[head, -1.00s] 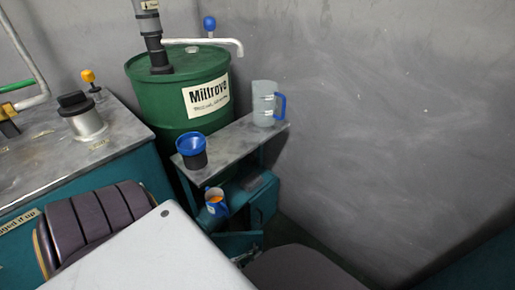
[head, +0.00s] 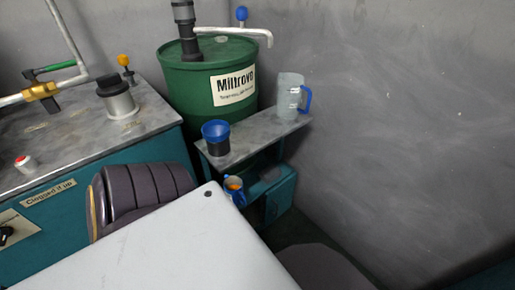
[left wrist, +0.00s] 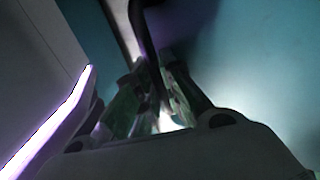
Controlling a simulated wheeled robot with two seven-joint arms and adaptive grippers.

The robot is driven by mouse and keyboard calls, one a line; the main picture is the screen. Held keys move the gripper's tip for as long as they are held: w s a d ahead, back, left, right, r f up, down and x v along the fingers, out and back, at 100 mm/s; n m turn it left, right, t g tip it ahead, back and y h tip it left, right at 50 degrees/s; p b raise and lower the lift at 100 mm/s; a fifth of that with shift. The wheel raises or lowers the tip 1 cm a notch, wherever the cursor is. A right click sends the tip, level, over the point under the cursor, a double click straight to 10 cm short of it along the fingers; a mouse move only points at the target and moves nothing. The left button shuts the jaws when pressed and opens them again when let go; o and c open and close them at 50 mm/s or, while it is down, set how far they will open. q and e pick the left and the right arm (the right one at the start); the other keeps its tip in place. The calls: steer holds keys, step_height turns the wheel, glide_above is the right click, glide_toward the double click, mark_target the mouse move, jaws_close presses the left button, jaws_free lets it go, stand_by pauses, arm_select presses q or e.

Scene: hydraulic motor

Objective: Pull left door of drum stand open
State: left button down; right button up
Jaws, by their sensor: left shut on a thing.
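The drum stand (head: 262,135) has a grey top and a teal cabinet (head: 279,196) below, partly hidden by a large white part of my body. Its left door is hidden in the head view. In the left wrist view my left gripper (left wrist: 158,98) is shut on a thin dark edge, which looks like the left door (left wrist: 148,45). Teal panels show beside it, but the view is dark and blurred. My right gripper is in neither view.
A brown seat (head: 142,197) is at left, beside a teal workbench (head: 150,125). A grey wall closes the right.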

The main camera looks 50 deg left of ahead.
arm_select(q)
steer(key=shift+s, duration=0.45)
steer(key=c, duration=1.8)
jaws_free()
steer(key=shift+r, duration=0.1)
steer(key=shift+r, duration=0.1)
